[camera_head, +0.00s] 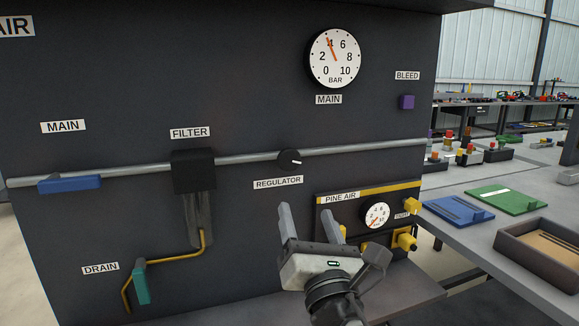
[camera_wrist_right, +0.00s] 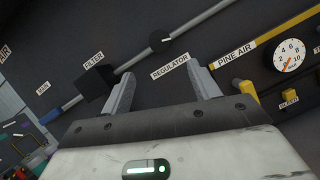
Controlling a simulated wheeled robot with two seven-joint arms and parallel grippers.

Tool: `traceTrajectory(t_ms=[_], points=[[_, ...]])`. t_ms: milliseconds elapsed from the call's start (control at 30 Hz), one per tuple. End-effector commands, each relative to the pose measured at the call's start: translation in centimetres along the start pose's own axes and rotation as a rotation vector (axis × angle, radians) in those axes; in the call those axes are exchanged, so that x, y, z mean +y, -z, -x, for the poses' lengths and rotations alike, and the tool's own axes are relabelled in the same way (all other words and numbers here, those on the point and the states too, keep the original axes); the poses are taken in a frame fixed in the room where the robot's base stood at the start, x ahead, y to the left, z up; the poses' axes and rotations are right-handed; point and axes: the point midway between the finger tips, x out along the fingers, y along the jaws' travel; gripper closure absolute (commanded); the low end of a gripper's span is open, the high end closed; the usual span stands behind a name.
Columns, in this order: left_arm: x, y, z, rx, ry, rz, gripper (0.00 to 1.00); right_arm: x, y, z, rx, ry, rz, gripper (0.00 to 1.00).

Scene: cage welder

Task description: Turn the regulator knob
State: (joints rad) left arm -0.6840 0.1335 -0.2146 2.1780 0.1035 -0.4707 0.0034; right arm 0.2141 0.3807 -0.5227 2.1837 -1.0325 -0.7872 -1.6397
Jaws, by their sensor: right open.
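The regulator knob (camera_head: 290,157) is a small round black knob with a white pointer mark. It sits on the grey pipe of the dark panel, above the REGULATOR label (camera_head: 278,183). In the right wrist view the knob (camera_wrist_right: 160,40) shows ahead of and above the fingertips. My right gripper (camera_head: 308,212) is open and empty, below the knob and the label in the head view. Its two grey fingers are spread apart and clear of the knob; they also show in the wrist view (camera_wrist_right: 160,75). My left gripper is not in view.
The MAIN gauge (camera_head: 333,58) reads about 4 bar. The black filter (camera_head: 193,172) and blue main lever (camera_head: 70,184) are left of the knob. The PINE AIR unit (camera_head: 330,198) with yellow fittings stands close to the right gripper. A purple bleed button (camera_head: 407,102) is upper right.

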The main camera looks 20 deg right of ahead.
Motion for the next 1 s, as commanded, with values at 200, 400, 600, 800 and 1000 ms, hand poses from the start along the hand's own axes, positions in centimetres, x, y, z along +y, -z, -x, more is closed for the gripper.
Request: traceTrajectory(t_ms=[200, 400, 600, 800, 1000], points=[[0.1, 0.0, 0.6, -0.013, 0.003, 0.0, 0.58, 0.1, -0.6, -3.0, -0.015, 0.0, 0.024, 0.39], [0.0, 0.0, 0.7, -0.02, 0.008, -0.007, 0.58, 0.1, -0.6, -7.4, -0.012, 0.002, 0.022, 0.39], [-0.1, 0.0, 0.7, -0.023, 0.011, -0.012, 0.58, 0.1, -0.5, -11.6, -0.01, 0.001, 0.019, 0.39], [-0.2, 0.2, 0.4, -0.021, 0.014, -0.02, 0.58, 0.1, -0.5, -14.6, -0.01, 0.001, 0.019, 0.39], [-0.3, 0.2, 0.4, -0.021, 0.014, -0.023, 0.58, 0.0, -0.4, -15.8, -0.008, 0.001, 0.018, 0.39]])
